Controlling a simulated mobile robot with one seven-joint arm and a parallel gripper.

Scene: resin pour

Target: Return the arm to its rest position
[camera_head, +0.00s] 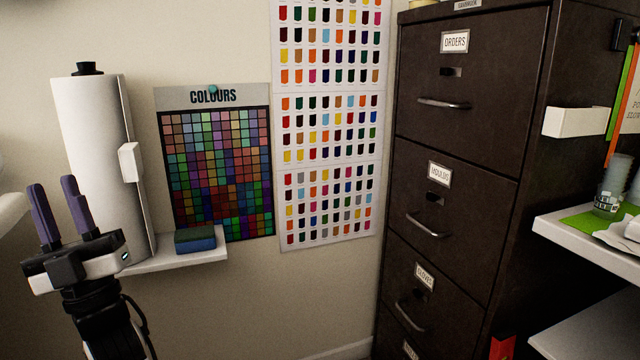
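My gripper (60,204) is at the lower left of the head view, pointing up. Its two purple fingers stand apart with nothing between them. The black and white wrist and a part of my arm show below it. The gripper appears in front of and left of a white paper roll (92,150) on a holder. I cannot tell how far it is from the roll.
A small white shelf (180,254) holds a blue and green sponge (195,239). Colour charts (215,160) hang on the wall. A dark filing cabinet (455,150) stands right of centre. A white worktop (570,234) with cups (608,200) juts in at the right.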

